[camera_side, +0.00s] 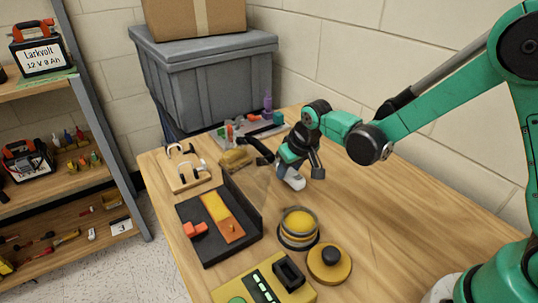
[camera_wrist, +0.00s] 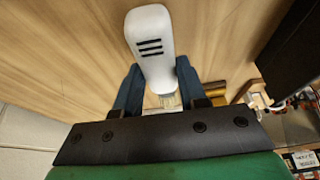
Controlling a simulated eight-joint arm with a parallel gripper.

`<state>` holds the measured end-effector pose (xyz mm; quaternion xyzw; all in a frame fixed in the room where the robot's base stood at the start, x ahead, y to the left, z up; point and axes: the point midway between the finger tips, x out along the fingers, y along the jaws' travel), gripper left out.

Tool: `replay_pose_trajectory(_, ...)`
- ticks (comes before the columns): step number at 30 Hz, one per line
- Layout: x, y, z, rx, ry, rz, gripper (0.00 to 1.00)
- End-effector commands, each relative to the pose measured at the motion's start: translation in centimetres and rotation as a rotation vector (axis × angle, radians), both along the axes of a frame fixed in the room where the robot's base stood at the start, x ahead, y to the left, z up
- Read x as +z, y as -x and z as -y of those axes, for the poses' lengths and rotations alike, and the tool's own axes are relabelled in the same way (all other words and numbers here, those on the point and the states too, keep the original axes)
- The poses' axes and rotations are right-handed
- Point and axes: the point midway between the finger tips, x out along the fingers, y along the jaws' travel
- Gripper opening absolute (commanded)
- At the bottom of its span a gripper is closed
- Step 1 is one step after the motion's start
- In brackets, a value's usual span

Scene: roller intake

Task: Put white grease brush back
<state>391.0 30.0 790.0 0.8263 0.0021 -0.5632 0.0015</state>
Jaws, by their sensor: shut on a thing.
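The white grease brush (camera_wrist: 150,45) fills the top middle of the wrist view, with a white handle marked by black slots and pale bristles at its lower end. My gripper (camera_wrist: 158,85) is shut on it, one blue finger on each side. In the side view the brush (camera_side: 294,180) hangs tilted below my gripper (camera_side: 290,167), above or close to the table; the exact gap is unclear. A wooden board (camera_side: 172,184) with white and dark upright hooks stands at the table's left; I cannot tell whether it is the brush's place.
A black tray (camera_side: 206,251) with a raised wall holds orange and yellow pieces. A yellow-domed round device (camera_side: 299,224), a black-knobbed disc (camera_side: 330,262) and a yellow control box (camera_side: 262,283) stand at the front. A yellow block (camera_side: 235,159) lies behind. The table's right side is clear.

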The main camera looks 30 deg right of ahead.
Motion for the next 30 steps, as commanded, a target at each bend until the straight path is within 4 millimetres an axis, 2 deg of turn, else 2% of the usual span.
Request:
replay_pose_trajectory(6,-1.0,0.0,0.0,-0.001,0.0,0.0,0.0)
replay_pose_trajectory(20,-1.2,0.0,0.0,-0.001,0.0,0.0,0.0)
replay_pose_trajectory(30,-2.0,0.0,0.0,-0.001,0.0,0.0,0.0)
